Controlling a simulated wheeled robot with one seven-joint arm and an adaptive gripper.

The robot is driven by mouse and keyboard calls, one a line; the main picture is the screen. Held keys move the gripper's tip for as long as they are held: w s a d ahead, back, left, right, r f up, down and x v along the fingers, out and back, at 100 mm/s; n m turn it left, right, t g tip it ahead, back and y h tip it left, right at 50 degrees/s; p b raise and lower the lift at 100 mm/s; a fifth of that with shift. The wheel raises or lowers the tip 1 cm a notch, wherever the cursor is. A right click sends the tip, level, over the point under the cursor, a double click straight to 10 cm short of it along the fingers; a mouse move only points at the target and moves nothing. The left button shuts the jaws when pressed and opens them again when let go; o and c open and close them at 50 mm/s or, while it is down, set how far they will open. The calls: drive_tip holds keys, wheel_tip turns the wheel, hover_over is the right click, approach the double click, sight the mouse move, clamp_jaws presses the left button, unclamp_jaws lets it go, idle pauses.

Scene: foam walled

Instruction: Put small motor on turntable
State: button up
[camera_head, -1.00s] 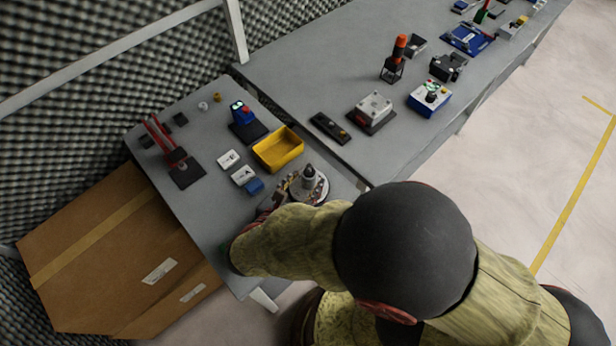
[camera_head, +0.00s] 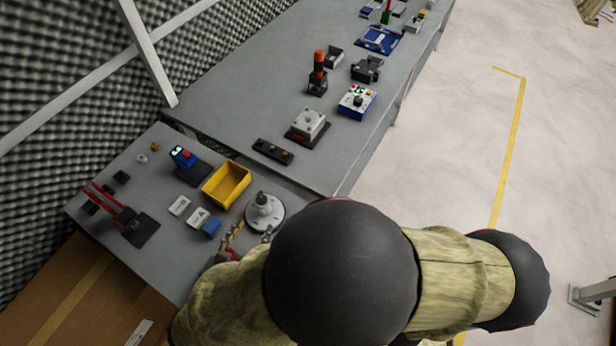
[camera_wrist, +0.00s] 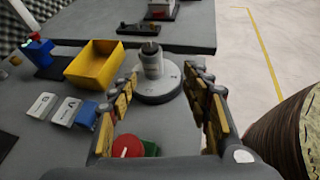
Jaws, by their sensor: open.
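The small motor (camera_head: 262,199), a grey upright cylinder with a dark top, stands on the round pale turntable (camera_head: 276,221) at the near right part of the smaller table. In the head view my gripper (camera_head: 252,235) is partly hidden by my arm. I cannot tell whether a finger touches the disc.
A yellow bin (camera_head: 227,184) stands left of the turntable, with two white switches (camera_head: 180,205) and a blue block (camera_head: 211,227) nearby. A red button (camera_wrist: 127,147) on a green base lies below the gripper. A red-handled device (camera_head: 128,218) stands farther left.

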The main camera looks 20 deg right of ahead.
drive_tip(key=s+d+r+m+g+y, duration=0.1)
drive_tip(key=d+r+m+y, duration=0.3)
drive_tip(key=d+r+m, duration=0.4)
drive_tip(key=s+d+r+m+g+y, duration=0.2)
drive_tip(key=d+r+m, duration=0.7)
drive_tip(key=m, duration=1)
wheel_tip(320, 180, up, 4)
drive_tip(key=g+y, duration=0.1)
drive_tip(key=y, duration=0.1)
drive_tip(key=shift+s+d+r+y, duration=0.25)
drive_tip(key=shift+s+y, duration=0.05)
drive_tip(key=shift+c, duration=0.4)
